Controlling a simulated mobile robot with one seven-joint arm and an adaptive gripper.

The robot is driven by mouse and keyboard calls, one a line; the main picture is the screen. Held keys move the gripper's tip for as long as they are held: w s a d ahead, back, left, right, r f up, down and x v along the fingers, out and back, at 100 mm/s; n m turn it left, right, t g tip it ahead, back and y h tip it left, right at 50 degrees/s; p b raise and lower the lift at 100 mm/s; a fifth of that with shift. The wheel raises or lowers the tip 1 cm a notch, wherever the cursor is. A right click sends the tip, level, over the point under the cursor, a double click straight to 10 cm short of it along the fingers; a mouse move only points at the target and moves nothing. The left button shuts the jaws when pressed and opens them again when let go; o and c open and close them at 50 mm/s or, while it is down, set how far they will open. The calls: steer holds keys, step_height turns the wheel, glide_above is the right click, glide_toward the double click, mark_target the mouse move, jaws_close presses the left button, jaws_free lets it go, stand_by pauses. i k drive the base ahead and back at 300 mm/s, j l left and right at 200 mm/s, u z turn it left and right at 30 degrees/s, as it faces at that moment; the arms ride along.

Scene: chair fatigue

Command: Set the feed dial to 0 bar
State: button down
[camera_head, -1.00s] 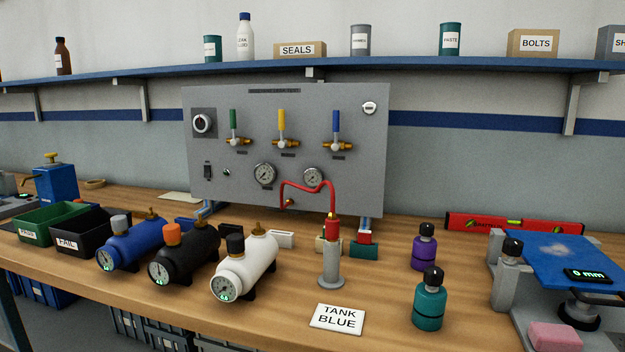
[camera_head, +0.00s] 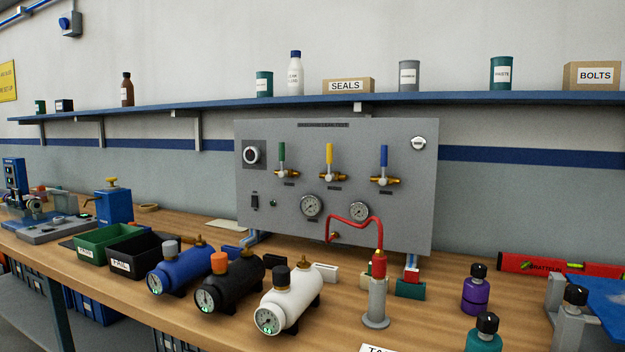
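The grey control panel (camera_head: 340,200) stands upright at the back of the bench in the head view. A round dial with a dark face plate and a pale knob (camera_head: 252,155) sits at its upper left; I take it to be the feed dial, but its marks are too small to read. Three valves with green (camera_head: 282,153), yellow (camera_head: 329,154) and blue (camera_head: 384,156) levers, all pointing up, are to its right. Two round gauges (camera_head: 311,206) (camera_head: 359,211) sit below them; their readings are not legible. My gripper is not in view.
Blue (camera_head: 180,272), black (camera_head: 230,286) and white (camera_head: 290,302) tanks lie in front of the panel. A red hose (camera_head: 345,219) runs from the panel to a grey cylinder (camera_head: 376,303). Green (camera_head: 100,243) and black (camera_head: 140,258) bins stand left. A shelf (camera_head: 330,100) hangs above.

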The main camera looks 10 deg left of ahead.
mark_target(252, 154)
steer(key=i+j+u, duration=0.15)
steer(key=i, duration=0.85)
steer(key=l, duration=0.1)
